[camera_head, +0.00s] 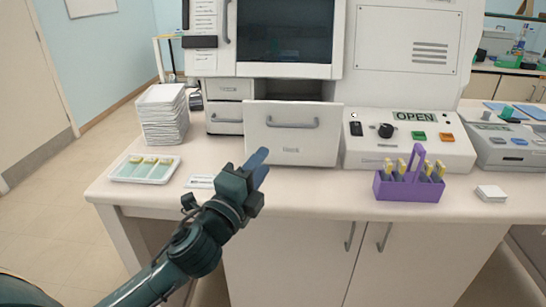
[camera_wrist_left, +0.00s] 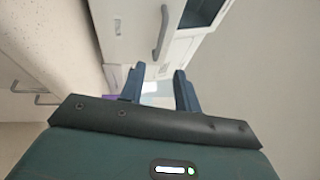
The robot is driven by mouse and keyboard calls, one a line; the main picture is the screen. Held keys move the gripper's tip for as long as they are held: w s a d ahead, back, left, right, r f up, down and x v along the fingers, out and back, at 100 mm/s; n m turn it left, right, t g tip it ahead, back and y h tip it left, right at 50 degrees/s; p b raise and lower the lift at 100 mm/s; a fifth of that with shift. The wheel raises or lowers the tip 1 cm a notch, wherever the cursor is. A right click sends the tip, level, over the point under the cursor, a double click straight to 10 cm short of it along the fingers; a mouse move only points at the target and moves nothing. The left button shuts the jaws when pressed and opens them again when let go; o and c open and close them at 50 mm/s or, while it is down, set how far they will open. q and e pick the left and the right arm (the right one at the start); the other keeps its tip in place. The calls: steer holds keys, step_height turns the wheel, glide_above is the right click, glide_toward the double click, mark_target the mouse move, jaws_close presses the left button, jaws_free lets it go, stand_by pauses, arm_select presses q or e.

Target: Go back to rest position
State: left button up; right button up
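My left gripper (camera_head: 258,166) is raised in front of the counter, before the pulled-out drawer (camera_head: 291,134) of the machine. In the left wrist view its two blue fingers (camera_wrist_left: 158,72) stand apart with nothing between them. My right gripper is in neither view. A purple carrier (camera_head: 408,188) with several yellow-topped slides stands upright on the counter to the right, apart from my left gripper. A white tray (camera_head: 117,171) with yellow-and-green slides lies at the counter's left end.
The white counter (camera_head: 300,185) has cabinet doors below. A stack of white trays (camera_head: 163,118) stands back left. The machine's control panel (camera_head: 408,138) shows "OPEN". A small white stack (camera_head: 491,193) lies at right. The floor (camera_head: 50,225) at left is clear.

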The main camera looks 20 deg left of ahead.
arm_select(q)
steer(key=s+d+f+n+g+p, duration=0.1)
steer(key=s+d+f+n+g, duration=0.1)
steer(key=s+f+n, duration=0.3)
steer(key=s+d+f+n+g+p, duration=0.2)
steer(key=s+f+n+g, duration=0.2)
steer(key=f, duration=0.9)
steer(key=s+d+f+n+g+h+p, duration=0.1)
steer(key=s+d+f+n+g+p, duration=0.1)
steer(key=s+f+n, duration=0.6)
steer(key=shift+s+f+g, duration=0.6)
steer(key=shift+s+f, duration=0.05)
steer(key=shift+s, duration=0.4)
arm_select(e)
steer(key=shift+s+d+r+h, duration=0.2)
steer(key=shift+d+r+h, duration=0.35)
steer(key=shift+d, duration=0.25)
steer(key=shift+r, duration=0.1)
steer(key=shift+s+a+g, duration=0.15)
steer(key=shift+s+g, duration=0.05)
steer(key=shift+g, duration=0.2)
